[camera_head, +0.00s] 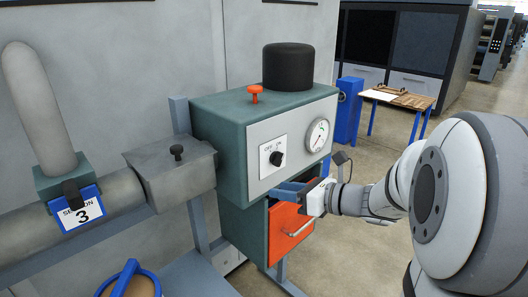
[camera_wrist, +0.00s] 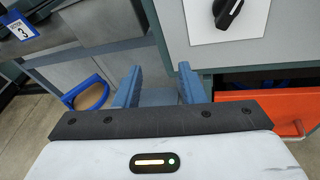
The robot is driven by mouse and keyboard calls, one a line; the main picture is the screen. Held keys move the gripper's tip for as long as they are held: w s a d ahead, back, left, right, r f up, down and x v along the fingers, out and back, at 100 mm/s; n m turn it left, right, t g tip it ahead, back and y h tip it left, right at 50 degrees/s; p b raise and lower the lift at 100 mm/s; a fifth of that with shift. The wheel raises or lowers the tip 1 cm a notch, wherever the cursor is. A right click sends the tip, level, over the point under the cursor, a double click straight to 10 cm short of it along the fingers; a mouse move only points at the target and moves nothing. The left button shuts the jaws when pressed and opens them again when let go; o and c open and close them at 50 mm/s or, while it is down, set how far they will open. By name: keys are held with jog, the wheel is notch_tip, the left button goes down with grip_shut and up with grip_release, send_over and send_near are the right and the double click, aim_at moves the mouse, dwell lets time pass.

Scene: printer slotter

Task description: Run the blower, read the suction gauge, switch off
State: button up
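The blower cabinet (camera_head: 218,140) is a teal box with a pale front panel. Its black rotary switch (camera_head: 276,158) sits below OFF and ON labels. In the wrist view the switch knob (camera_wrist: 229,12) is tilted, with a pale mark toward its upper right end; the labels are out of that view. The round suction gauge (camera_head: 317,135) is right of the switch; its needle is too small to read surely. My gripper (camera_head: 287,190) is just below the switch panel, in front of the cabinet. In the wrist view its blue fingers (camera_wrist: 158,86) are apart and nothing is between them.
An orange drawer front (camera_head: 287,232) with a handle is below the panel, close to my gripper. A grey duct box (camera_head: 174,172) and pipe with a SECTION 3 tag (camera_head: 80,212) are at left. A blue-handled container (camera_head: 130,282) stands at lower left. Open floor lies at right.

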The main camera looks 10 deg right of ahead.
aim_at(282, 158)
jog(key=w+d+r+m+t+h, duration=0.1)
jog(key=w+d+r+m+t, duration=0.1)
jog(key=w+d+m+t, duration=0.35)
jog(key=shift+m+g, duration=0.45)
jog(key=p+x, duration=0.1)
jog(key=x, duration=0.5)
jog(key=shift+w+a, duration=0.1)
